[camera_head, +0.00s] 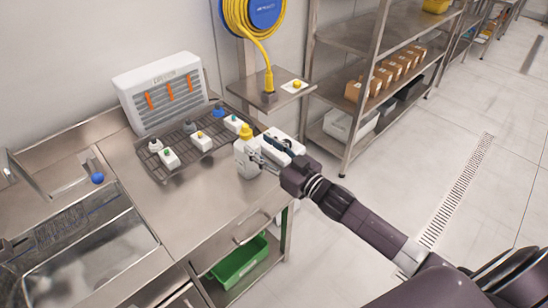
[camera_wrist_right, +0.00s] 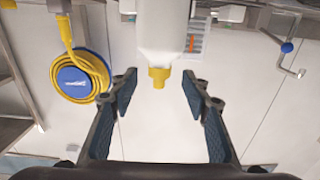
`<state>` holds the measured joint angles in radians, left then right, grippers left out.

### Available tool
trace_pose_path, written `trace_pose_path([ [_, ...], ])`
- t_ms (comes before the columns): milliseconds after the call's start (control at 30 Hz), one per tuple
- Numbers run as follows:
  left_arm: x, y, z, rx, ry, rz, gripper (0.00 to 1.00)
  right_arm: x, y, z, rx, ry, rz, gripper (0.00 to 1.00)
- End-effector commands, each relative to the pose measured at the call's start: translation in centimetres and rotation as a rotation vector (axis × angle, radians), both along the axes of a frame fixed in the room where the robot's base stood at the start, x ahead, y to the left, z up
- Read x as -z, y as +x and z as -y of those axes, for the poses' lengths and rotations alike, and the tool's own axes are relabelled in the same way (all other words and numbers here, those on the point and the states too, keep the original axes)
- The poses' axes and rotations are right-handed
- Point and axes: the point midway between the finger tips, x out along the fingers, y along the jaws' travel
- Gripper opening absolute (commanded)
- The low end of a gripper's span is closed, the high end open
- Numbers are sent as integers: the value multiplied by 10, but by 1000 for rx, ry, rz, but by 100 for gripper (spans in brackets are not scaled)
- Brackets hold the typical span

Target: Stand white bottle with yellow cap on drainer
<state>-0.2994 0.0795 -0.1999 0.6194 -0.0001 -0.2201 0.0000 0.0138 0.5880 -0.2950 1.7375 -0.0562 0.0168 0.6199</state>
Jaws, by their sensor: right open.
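The white bottle with the yellow cap (camera_head: 244,157) stands upright at the right end of the steel counter, just in front of the drainer. It also shows in the right wrist view (camera_wrist_right: 162,28), upside down there, with its cap between and beyond my fingers. My right gripper (camera_wrist_right: 159,95) is open and empty, its two fingers apart on either side of the bottle's line. In the head view my right gripper (camera_head: 262,155) is at the bottle's right side; contact cannot be told. The dark wire drainer (camera_head: 172,137) lies on the counter behind and left of the bottle. My left gripper is not seen.
A sink (camera_head: 85,255) is at left. A small shelf (camera_head: 262,97) with a yellow hose is behind. Bare counter lies in front of the drainer.

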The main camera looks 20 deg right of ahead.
Motion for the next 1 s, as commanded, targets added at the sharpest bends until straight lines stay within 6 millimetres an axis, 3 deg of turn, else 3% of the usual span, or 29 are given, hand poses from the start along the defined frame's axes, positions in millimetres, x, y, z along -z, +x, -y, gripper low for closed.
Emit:
trace_pose_path([
  [200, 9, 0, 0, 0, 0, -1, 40, 3, -32, 12, 1, -1, -2, 43],
  [400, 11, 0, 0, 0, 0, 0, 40, 1, -47, 17, 1, 1, -1, 43],
  [1000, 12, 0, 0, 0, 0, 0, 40, 1, -50, 18, 2, 0, -2, 43],
])
